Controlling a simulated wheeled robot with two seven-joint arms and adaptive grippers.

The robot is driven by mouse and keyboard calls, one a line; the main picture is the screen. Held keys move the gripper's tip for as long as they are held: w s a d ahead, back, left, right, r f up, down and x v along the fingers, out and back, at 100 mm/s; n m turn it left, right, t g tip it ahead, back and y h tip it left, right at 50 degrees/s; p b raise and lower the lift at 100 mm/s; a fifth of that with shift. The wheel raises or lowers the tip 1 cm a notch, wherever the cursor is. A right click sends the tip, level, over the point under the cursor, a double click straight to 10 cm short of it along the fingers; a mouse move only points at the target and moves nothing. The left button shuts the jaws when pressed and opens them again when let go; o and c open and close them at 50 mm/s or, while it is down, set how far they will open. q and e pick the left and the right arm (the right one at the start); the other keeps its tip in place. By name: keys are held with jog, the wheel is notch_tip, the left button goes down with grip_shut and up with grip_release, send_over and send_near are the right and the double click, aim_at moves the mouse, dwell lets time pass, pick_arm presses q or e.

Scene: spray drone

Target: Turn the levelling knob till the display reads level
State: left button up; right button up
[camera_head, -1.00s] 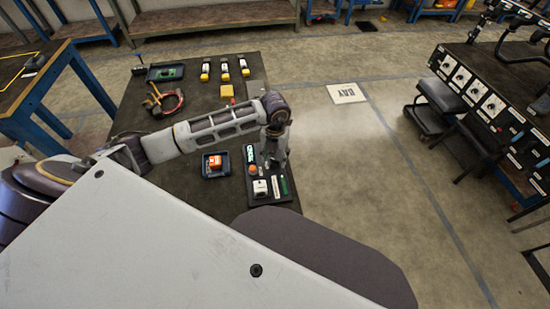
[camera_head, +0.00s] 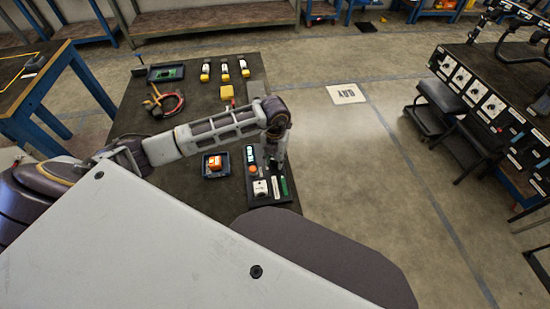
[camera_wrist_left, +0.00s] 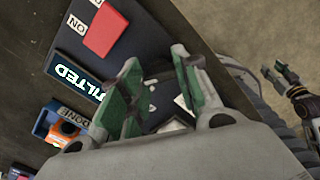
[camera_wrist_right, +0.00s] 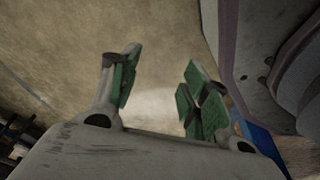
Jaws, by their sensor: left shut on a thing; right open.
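The dark panel (camera_head: 257,198) lies at the table's right edge. Its display (camera_wrist_left: 75,72) shows light letters reading TILTED in the left wrist view; in the head view the display (camera_head: 250,154) glows but is too small to read. My left gripper (camera_wrist_left: 155,65) points down over the panel beside the display, its green-padded fingers shut on the levelling knob (camera_wrist_left: 151,86), which is mostly hidden between them. In the head view my left gripper (camera_head: 274,158) hides that part of the panel. My right gripper (camera_wrist_right: 160,75) is open and empty over the floor.
A red block (camera_wrist_left: 105,31) by an ON label is on the panel. A blue tray (camera_head: 206,172) marked DONE holds an orange item (camera_head: 215,163).

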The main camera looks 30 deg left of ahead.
jog(key=shift+a, duration=0.1)
pick_arm(q)
jog(key=shift+m, duration=0.5)
jog(key=shift+m+b, duration=0.35)
jog(key=shift+m, duration=0.85)
jog(key=shift+m+b, duration=0.7)
jog(key=shift+m, duration=0.7)
pick_arm(e)
jog(key=w+a+r, duration=0.2)
jog(key=a+r, duration=0.1)
jog(key=r, duration=0.2)
jog(key=shift+w, duration=0.35)
pick_arm(q)
jog(key=o, duration=1)
pick_arm(e)
jog(key=shift+d, duration=0.1)
